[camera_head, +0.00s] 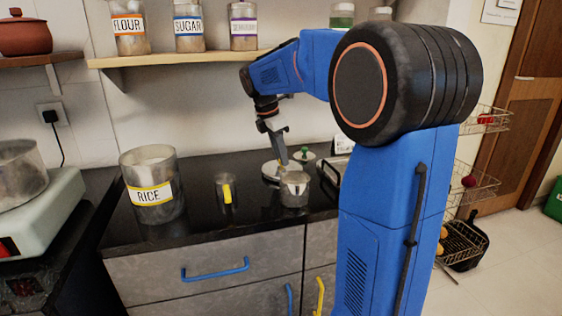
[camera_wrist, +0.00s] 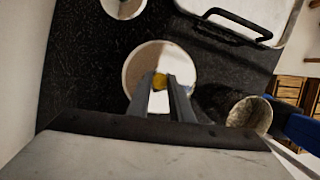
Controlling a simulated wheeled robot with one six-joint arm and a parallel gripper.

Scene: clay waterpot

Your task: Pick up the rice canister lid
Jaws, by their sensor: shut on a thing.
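The rice canister lid (camera_head: 270,173) is a pale round disc at the back of the dark counter, below my gripper (camera_head: 282,160). My gripper (camera_wrist: 162,84) points down and is shut on that knob, a finger on each side. I cannot tell whether the lid touches the counter. The clear canister labelled RICE (camera_head: 151,187) stands at the left of the counter, with no lid seen on it.
A metal pot (camera_head: 295,190) stands just in front of the lid. A lid with a green knob (camera_head: 304,156) lies behind right. A mug with a yellow handle (camera_head: 226,192) stands left. A shelf (camera_head: 170,58) with jars hangs above.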

